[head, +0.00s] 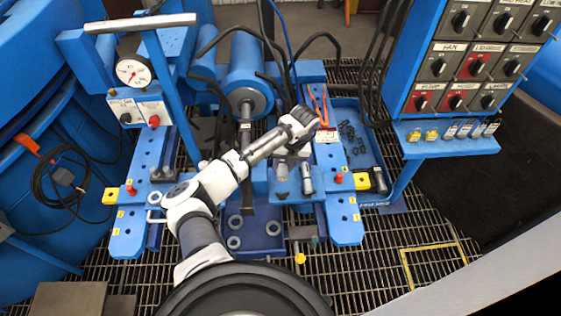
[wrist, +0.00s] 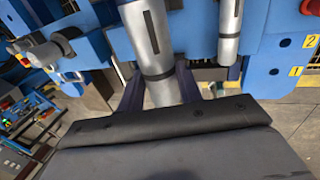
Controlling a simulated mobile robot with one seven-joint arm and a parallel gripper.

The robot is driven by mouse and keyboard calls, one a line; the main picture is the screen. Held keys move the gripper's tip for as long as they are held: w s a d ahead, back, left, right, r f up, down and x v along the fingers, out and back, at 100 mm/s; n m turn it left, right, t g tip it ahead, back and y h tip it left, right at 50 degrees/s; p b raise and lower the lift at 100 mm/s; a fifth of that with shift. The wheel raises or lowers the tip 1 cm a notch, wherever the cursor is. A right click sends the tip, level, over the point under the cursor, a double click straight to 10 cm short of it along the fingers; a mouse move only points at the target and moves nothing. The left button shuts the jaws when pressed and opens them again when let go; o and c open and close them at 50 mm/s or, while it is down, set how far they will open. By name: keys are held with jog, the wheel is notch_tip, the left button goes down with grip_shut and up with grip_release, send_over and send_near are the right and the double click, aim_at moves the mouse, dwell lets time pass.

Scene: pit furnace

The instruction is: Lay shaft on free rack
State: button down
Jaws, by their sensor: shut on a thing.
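My gripper (head: 294,150) is at the end of my arm, over the right part of the blue machine in the head view. In the wrist view it is shut on a silver shaft (wrist: 152,42) with a dark slot along it. The dark finger sides flank the shaft, and my own dark body hides its lower end. A second silver shaft (wrist: 230,28) stands beside it, apart from my gripper. The head view shows short silver cylinders just below my gripper, one of them clear (head: 307,178); I cannot tell which is held. I cannot tell which rack place is free.
A blue rail (head: 342,222) with a red knob (head: 338,178) and yellow number tags lies to the right. A matching rail (head: 132,232) and a dial gauge (head: 134,73) are at the left. A control panel (head: 470,60) stands far right. Grating covers the floor.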

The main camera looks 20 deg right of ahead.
jog(key=shift+f, duration=0.15)
jog(key=shift+f+b, duration=2.05)
jog(key=shift+f, duration=0.2)
jog(key=shift+f+b, duration=0.7)
jog(key=shift+f, duration=0.5)
jog(key=shift+f, duration=0.6)
jog(key=c, duration=0.9)
grip_release()
jog(key=shift+s+f, duration=0.1)
jog(key=b+v, duration=0.2)
jog(key=v, duration=1.2)
